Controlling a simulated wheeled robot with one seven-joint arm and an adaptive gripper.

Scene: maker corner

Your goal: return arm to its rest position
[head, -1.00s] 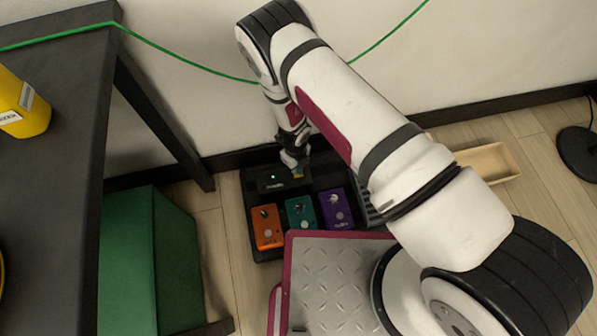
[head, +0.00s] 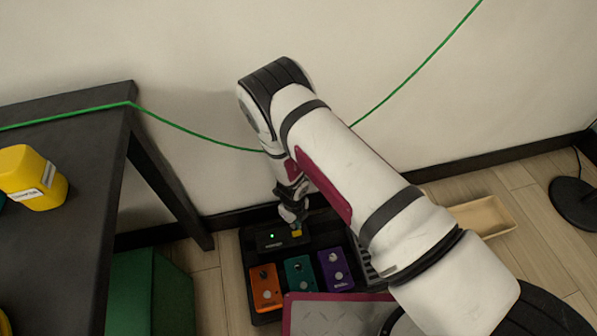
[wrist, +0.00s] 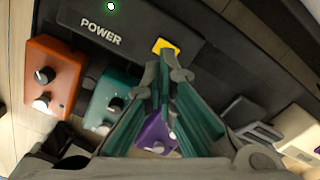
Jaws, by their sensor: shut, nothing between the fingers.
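My gripper (head: 295,222) hangs low over the back of a black pedalboard (head: 248,258) in the head view, with its fingers pointing down. In the wrist view my gripper (wrist: 166,68) has its fingertips together with nothing between them. The tips appear close to a small yellow piece (wrist: 165,47) on the black power unit (wrist: 150,22); I cannot tell whether they touch it. The power unit is marked POWER and has a lit green light (wrist: 111,6). My arm stretches across the head view from the lower right.
Orange (head: 265,287), teal (head: 300,277) and purple (head: 335,269) pedals sit on the board. A dark table (head: 70,150) with a yellow container (head: 33,178) stands left. A green cable (head: 195,133) crosses the wall. A wooden tray (head: 482,217) lies right.

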